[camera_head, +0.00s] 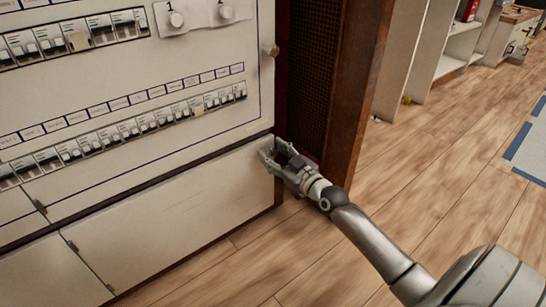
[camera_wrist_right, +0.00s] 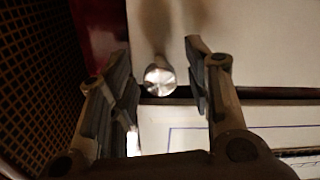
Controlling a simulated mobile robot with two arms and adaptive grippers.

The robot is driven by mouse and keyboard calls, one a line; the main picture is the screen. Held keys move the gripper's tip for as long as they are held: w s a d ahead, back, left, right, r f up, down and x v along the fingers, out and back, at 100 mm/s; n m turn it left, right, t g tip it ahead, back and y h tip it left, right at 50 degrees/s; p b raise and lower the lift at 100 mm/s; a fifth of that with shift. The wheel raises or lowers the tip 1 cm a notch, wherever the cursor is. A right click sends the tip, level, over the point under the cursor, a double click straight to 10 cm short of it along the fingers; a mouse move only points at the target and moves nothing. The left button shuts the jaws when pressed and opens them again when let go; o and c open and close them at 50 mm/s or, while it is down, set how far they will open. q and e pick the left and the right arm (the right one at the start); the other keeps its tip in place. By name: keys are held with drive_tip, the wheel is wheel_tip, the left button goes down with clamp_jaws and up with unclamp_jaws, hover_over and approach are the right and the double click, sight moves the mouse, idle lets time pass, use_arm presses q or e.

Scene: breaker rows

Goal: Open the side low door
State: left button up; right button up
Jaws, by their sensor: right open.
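The low door (camera_head: 180,212) is a flat white panel under the breaker rows, and it looks closed. My right gripper (camera_head: 271,151) is at its upper right corner, with its fingers open. In the right wrist view, a round metal knob (camera_wrist_right: 158,80) shows between the two open fingers of the gripper (camera_wrist_right: 157,52), in front of the white door (camera_wrist_right: 250,40). I cannot tell whether a finger touches the knob. In the head view the gripper hides this knob. My left gripper is out of view.
The breaker panel (camera_head: 150,80) above has rows of switches, two dials and its own knob (camera_head: 272,50). A dark wooden post (camera_head: 355,90) with a mesh side (camera_head: 313,70) stands close to the right of the gripper. The wooden floor (camera_head: 430,180) at right is clear.

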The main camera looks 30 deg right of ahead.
drive_tip(key=shift+w, duration=0.35)
clamp_jaws()
